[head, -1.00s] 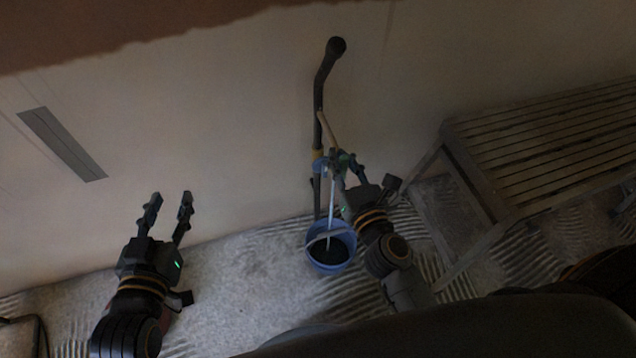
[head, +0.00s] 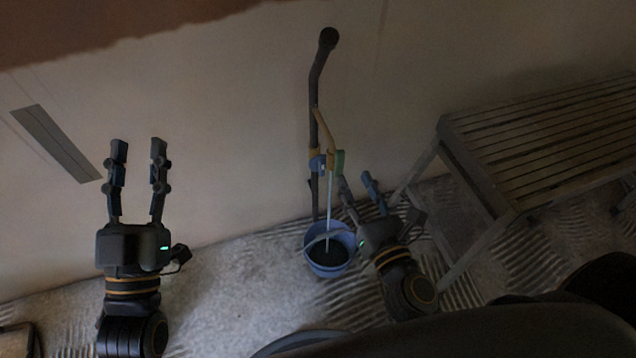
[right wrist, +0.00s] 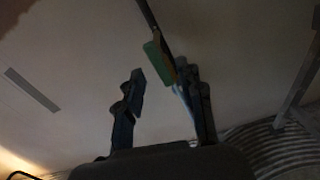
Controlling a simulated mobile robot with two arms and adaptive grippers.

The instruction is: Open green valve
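The green valve handle (head: 340,163) sits on the right of a yellow and blue tap fitting (head: 319,163) on the dark wall pipe (head: 314,100). It also shows in the right wrist view (right wrist: 159,60), just beyond the fingertips. My right gripper (head: 355,181) is open and empty, just below the handle and apart from it; its parted fingers also show in the right wrist view (right wrist: 161,76). A thin pale streak (head: 330,205), which looks like water, runs from the tap into the blue bucket. My left gripper (head: 138,150) is open and empty, far left of the tap.
The blue bucket (head: 311,259) stands on the floor below the tap, close to my right gripper. A slatted bench (head: 540,140) stands to the right. A grey strip (head: 55,143) is on the wall at left. The wall between left gripper and tap is clear.

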